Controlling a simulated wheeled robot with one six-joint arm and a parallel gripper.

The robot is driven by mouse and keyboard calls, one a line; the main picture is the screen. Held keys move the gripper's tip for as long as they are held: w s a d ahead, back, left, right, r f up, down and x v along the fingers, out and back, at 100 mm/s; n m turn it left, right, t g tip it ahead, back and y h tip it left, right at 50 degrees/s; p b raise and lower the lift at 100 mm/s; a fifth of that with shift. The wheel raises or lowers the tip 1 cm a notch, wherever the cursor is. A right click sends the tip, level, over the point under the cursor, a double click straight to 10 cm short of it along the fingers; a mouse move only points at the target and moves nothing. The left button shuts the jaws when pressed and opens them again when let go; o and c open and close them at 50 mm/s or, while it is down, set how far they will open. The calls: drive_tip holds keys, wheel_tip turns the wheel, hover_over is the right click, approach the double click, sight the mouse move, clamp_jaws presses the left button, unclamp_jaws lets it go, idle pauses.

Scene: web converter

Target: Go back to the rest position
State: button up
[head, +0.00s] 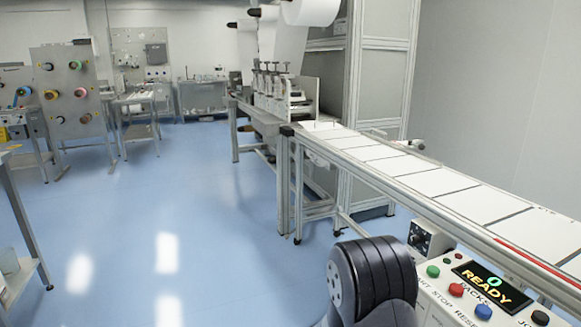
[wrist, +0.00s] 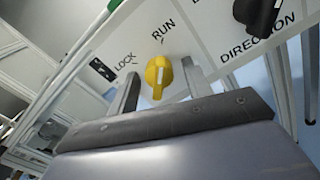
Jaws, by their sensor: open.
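In the wrist view my gripper (wrist: 163,84) is open, with one finger on each side of a yellow knob (wrist: 157,78). A gap shows between each finger and the knob, so neither finger appears to touch it. The knob sits on a white panel (wrist: 203,40) marked LOCK and RUN. I cannot tell for sure which mark it points to. In the head view a dark link of my arm shows at the bottom; my gripper is not visible there.
A black knob (wrist: 262,12) marked DIRECTION is close on the right. In the head view, a control box (head: 440,300) with coloured buttons and a READY display stands beside a long conveyor (head: 400,172). Blue floor (head: 200,220) is open on the left.

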drive_tip(key=n+p, duration=0.4)
drive_tip(key=p, duration=0.1)
drive_tip(key=n+p, duration=0.2)
drive_tip(key=shift+s+r+n+p, duration=0.1)
drive_tip(key=shift+r+n+p, duration=0.15)
drive_tip(key=shift+n+p, duration=0.05)
drive_tip(key=n+p, duration=0.4)
drive_tip(key=p, duration=0.1)
drive_tip(key=shift+n, duration=0.3)
drive_tip(key=shift+s+f+n+p, duration=0.1)
drive_tip(key=shift+f+n+p, duration=0.1)
drive_tip(key=shift+n+p, duration=0.75)
